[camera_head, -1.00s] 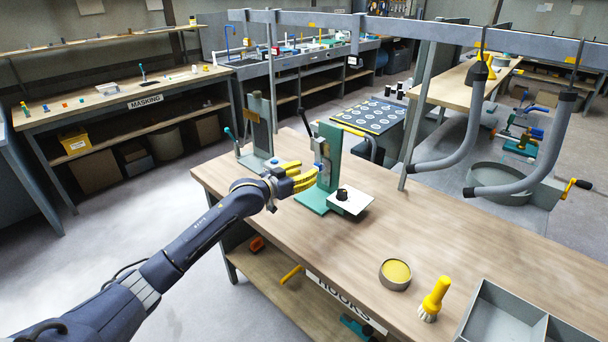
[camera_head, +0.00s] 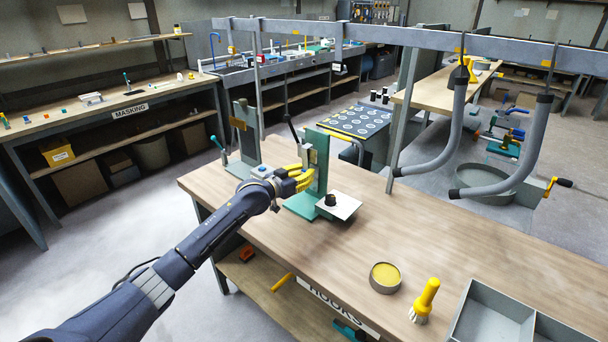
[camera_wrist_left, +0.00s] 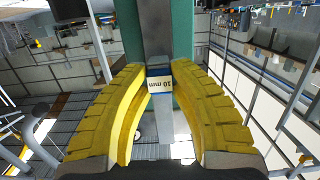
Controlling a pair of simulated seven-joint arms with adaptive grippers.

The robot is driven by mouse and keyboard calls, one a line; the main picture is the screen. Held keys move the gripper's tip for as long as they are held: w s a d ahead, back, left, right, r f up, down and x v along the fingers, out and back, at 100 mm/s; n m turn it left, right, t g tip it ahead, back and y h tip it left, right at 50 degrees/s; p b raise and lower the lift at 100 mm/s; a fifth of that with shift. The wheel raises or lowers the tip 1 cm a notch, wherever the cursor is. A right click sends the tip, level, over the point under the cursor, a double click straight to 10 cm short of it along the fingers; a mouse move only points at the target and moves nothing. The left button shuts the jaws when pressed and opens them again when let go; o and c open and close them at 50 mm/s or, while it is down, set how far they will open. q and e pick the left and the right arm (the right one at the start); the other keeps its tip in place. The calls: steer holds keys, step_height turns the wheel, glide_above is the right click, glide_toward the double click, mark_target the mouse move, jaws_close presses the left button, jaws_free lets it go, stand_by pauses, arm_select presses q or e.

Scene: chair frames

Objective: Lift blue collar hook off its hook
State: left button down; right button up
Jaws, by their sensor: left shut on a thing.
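The blue collar hook shows in the left wrist view as a grey metal bar with a blue collar (camera_wrist_left: 158,71) and a white "10 mm" label. The green upright stand (camera_head: 316,165) is behind it, on the wooden bench. My left gripper (camera_head: 305,178) has yellow fingers, and in the left wrist view its fingertips (camera_wrist_left: 160,76) are on both sides of the bar at the collar. It is shut on the blue collar hook. In the head view the fingers largely hide the collar. I cannot tell whether the bar still rests on its support. My right gripper is not in view.
A white plate with a black knob (camera_head: 340,206) is at the stand's foot. A second upright stand (camera_head: 245,135) is behind my gripper. A round yellow tin (camera_head: 386,277), a yellow brush (camera_head: 425,300) and a grey tray (camera_head: 490,318) are at the front right. The bench middle is clear.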

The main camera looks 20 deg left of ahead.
mark_target(305, 168)
arm_select(q)
steer(key=shift+r, duration=1.2)
stand_by(1.0)
steer(key=shift+s+a, duration=0.2)
steer(key=shift+s, duration=0.2)
steer(key=shift+v, duration=1.1)
steer(key=shift+f, duration=0.1)
steer(key=shift+v, duration=2.55)
